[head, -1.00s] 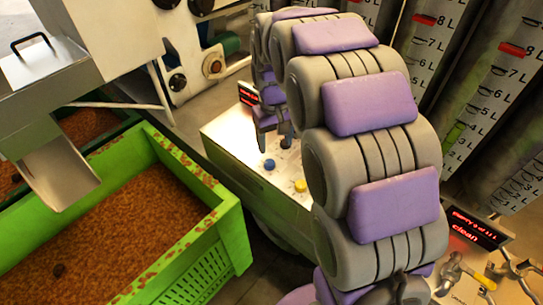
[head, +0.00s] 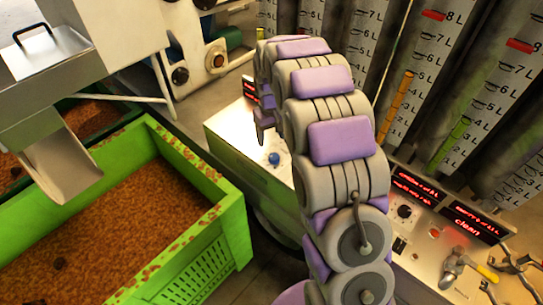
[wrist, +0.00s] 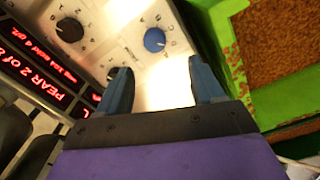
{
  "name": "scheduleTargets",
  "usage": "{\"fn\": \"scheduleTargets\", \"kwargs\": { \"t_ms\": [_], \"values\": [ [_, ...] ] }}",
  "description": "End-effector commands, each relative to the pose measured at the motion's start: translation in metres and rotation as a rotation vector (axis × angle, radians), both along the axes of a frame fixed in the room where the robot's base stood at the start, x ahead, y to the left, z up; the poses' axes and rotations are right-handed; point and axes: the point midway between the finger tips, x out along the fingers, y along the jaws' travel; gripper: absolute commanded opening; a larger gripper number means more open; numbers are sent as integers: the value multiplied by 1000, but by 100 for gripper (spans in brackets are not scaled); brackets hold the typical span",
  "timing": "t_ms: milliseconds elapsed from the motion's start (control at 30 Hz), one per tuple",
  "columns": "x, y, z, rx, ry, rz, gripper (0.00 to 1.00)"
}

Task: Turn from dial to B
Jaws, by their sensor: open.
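A light control panel (head: 240,145) stands in the middle of the head view, with a blue knob (head: 274,158) on top. The wrist view shows the blue knob (wrist: 154,40) just beyond my gripper's fingertips. A black knob (wrist: 70,30) is to its left, and another dark knob (wrist: 112,73) is partly hidden by my left finger. Letters ring the knobs, too blurred to tell which dial is the from dial or where B is. My gripper (wrist: 164,72) is open and empty over the panel, touching no knob that I can see.
A green crate (head: 225,195) of brown fruit mash stands left of the panel. Red displays (wrist: 45,65) border the knobs. Graduated tubes (head: 440,60) stand behind. A second panel with a black dial (head: 404,212) and taps (head: 455,264) is at the right.

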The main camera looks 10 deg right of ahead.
Motion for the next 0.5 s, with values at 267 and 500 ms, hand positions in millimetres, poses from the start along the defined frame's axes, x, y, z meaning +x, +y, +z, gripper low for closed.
{"fn": "scheduleTargets", "kwargs": {
  "t_ms": [267,500],
  "values": [
    [-1,-5,-59,5,4,-2,67],
    [-1,-1,-88,0,2,-1,67]
  ]
}}
